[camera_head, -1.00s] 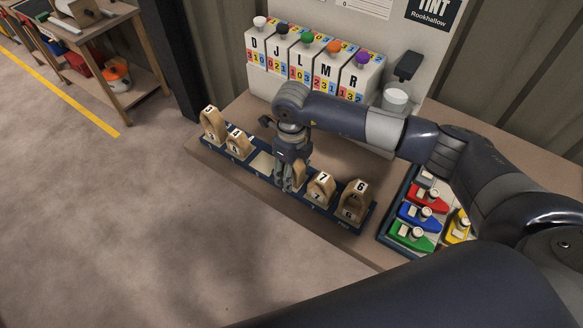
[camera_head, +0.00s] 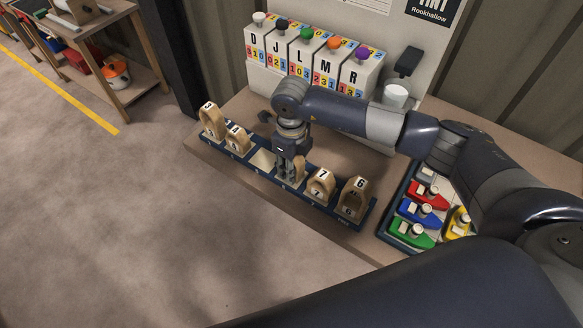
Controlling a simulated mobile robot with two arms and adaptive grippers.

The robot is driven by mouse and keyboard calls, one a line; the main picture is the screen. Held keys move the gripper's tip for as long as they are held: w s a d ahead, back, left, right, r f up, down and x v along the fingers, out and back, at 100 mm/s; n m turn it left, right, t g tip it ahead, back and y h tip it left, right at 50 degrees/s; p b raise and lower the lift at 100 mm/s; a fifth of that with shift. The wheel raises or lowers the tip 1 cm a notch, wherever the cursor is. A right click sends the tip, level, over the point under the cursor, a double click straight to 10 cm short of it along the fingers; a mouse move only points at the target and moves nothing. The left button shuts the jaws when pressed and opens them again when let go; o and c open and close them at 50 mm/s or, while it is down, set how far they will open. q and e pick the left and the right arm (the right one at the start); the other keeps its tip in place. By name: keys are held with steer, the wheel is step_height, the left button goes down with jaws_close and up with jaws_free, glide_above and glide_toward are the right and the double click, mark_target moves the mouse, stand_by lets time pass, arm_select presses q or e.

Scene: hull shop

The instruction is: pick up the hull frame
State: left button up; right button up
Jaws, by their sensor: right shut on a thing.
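Several wooden hull frames stand in a row on a dark blue rack (camera_head: 326,207) along the table's front edge. Frames numbered 7 (camera_head: 320,186) and 6 (camera_head: 355,197) stand at the right, and two more (camera_head: 212,120) (camera_head: 237,139) at the left. My right gripper (camera_head: 290,178) points down over the middle of the rack, shut on a hull frame (camera_head: 300,169). That frame is mostly hidden behind the fingers, and I cannot read its number. It is at or close to the rack; I cannot tell if it touches. My left gripper is not in view.
A bare pale slot (camera_head: 263,161) lies left of my right gripper. Lettered dispensers (camera_head: 312,62) with coloured knobs stand behind. A wooden bench (camera_head: 128,30) is far left; the floor between is clear.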

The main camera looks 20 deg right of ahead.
step_height(320, 180, up, 3)
steer(key=shift+w+f+b, duration=0.1)
steer(key=shift+f+b, duration=0.05)
steer(key=shift+b, duration=0.55)
steer(key=s+a+r+b, duration=0.1)
steer(key=s+a+b, duration=0.2)
steer(key=s+a, duration=0.4)
steer(key=s, duration=0.7)
steer(key=shift+s+r, duration=0.3)
step_height(320, 180, up, 7)
steer(key=p, duration=0.3)
